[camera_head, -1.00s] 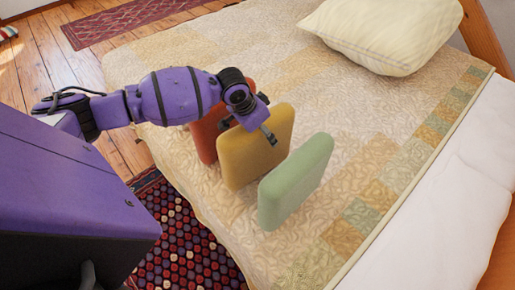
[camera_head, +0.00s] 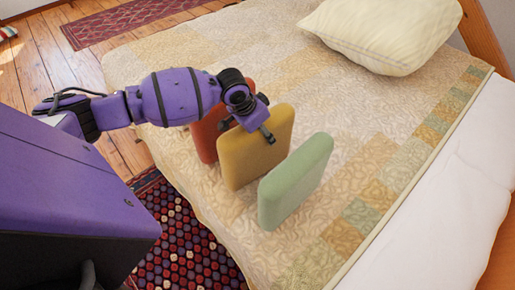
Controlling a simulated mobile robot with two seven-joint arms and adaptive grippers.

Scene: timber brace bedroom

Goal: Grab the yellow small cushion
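The yellow small cushion (camera_head: 247,163) stands upright on the bed, between an orange-red cushion (camera_head: 207,138) behind it and a pale green cushion (camera_head: 295,180) in front. My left gripper (camera_head: 246,129) is at the yellow cushion's top edge, with one finger over its near face and the other toward the orange-red cushion. The frames do not show clearly whether the fingers press on the cushion. The far finger and part of the orange-red cushion are partly hidden. My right gripper is not in view.
The bed's patchwork quilt (camera_head: 375,125) has free room to the right of the cushions. A cream pillow (camera_head: 382,32) lies at the back right. A dark patterned rug (camera_head: 190,240) lies on the floor beside the bed, and a red rug (camera_head: 130,20) lies farther back.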

